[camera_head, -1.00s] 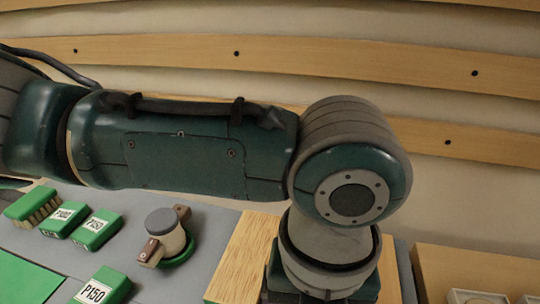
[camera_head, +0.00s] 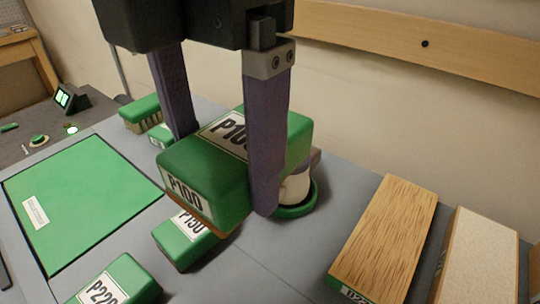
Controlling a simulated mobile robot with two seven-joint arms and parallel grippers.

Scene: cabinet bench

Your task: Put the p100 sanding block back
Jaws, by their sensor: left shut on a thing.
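The green P100 sanding block (camera_head: 205,172) is held between the two purple-grey fingers of my left gripper (camera_head: 222,165), above the grey bench. The gripper is shut on it, with one finger on each side. The block hides part of a P150 block (camera_head: 190,238) below it and part of a round item on a green base (camera_head: 293,210) behind it. My right gripper is not in view.
A green mat (camera_head: 75,200) lies at the left. A P220 block (camera_head: 122,282) is at the front. A green brush (camera_head: 140,110) and another green block (camera_head: 160,134) stand behind. A wooden-topped block (camera_head: 387,235) and a pale-topped block (camera_head: 478,255) are at the right.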

